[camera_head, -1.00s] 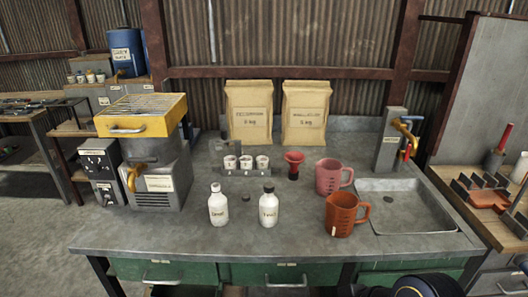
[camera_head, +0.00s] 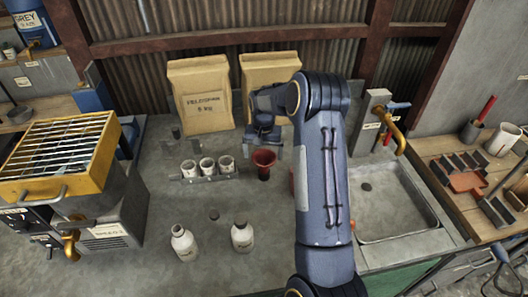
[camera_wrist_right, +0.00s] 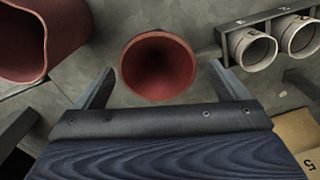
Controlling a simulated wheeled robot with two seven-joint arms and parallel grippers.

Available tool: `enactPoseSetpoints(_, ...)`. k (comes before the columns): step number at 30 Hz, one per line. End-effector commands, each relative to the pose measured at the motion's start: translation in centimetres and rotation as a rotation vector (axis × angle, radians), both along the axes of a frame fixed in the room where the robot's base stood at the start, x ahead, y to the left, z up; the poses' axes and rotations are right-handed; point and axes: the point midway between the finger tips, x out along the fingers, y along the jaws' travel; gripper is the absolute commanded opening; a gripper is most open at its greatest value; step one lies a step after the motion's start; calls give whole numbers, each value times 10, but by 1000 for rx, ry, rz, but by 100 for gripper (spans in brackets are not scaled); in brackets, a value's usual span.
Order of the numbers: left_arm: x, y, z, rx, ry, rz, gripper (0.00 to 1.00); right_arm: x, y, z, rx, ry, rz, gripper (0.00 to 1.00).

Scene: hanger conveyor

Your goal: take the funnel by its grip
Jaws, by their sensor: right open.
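The red funnel (camera_head: 264,159) stands upright on the grey bench, just right of the small rack of white cups. In the right wrist view, I look down into its round mouth (camera_wrist_right: 157,68). My right gripper (camera_head: 263,142) is open and empty, just behind the funnel in the head view. In the wrist view, its two fingers spread to either side of the funnel's near rim; I see no contact. The funnel's lower part is hidden under its mouth there, and I cannot make out its grip. My left gripper is not in view.
The cup rack (camera_head: 208,173) is close on the funnel's left. A red jug (camera_wrist_right: 25,45) shows in the wrist view; my right arm mostly hides the jugs in the head view. Two white bottles (camera_head: 184,243) stand in front, paper bags (camera_head: 200,95) behind, a sink (camera_head: 385,205) right.

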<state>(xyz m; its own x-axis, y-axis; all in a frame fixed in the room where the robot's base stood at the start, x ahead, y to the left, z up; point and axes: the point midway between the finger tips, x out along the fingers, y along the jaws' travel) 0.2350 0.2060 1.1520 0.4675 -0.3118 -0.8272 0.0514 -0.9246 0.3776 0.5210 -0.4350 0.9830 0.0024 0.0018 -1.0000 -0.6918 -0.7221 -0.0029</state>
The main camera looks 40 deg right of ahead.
Motion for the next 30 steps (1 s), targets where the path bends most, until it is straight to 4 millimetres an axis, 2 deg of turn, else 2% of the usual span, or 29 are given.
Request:
enactPoseSetpoints(6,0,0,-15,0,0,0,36,1,-1,-28,-2,5,-2,93)
enactPoseSetpoints(11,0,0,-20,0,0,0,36,0,-2,-39,-1,4,-2,93)
enactPoseSetpoints(19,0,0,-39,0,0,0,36,0,-3,-79,0,6,0,93)
enactPoseSetpoints(27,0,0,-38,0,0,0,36,0,-3,-80,-1,5,0,92)
enactPoseSetpoints(30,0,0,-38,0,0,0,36,0,-3,-80,-1,5,0,79)
